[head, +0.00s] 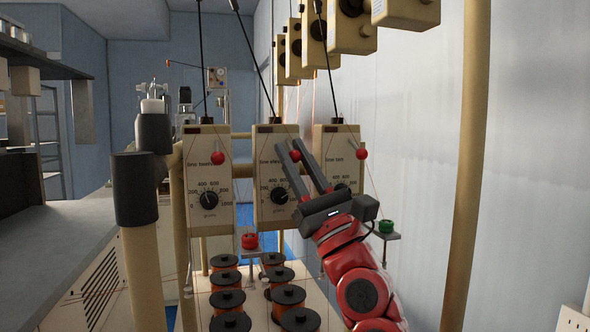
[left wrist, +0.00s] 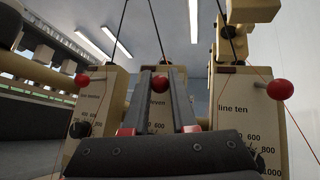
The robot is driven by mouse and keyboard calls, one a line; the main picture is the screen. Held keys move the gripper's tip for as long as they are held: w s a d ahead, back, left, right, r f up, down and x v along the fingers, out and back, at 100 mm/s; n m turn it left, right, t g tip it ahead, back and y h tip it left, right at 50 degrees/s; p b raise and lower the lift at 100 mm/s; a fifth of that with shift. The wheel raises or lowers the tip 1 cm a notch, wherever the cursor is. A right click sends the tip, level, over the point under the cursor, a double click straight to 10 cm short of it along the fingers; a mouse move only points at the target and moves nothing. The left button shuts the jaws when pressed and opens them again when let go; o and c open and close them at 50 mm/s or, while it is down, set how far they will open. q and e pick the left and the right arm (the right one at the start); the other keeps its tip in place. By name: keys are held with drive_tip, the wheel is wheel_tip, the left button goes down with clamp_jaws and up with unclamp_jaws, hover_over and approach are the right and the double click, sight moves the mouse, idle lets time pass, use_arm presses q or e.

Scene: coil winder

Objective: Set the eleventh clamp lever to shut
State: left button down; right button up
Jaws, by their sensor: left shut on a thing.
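The line eleven box (head: 268,210) is the middle of three cream boxes, with a dial and part of its label showing. Its clamp lever ends in a red ball (head: 295,155), high on the box front. My left gripper (head: 288,147) reaches up from the lower right and is shut on this ball. In the left wrist view the ball (left wrist: 164,83) sits between the two dark fingers (left wrist: 162,76). The lever's stem is mostly hidden by the fingers. My right gripper is not in view.
The line twelve box (head: 208,215) stands to the left and the line ten box (head: 325,145) to the right, each with its own red ball lever. Orange spools (head: 226,279) stand below. A red knob (head: 250,241) and a green knob (head: 386,227) sit on small plates.

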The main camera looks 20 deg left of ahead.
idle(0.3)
use_arm(q)
drive_tip(key=c, duration=0.7)
unclamp_jaws()
drive_tip(key=shift+f, duration=0.1)
drive_tip(key=b+v, duration=0.4)
drive_tip(key=v, duration=1.3)
drive_tip(key=shift+s+d+f, duration=0.1)
drive_tip(key=shift+s+d, duration=0.05)
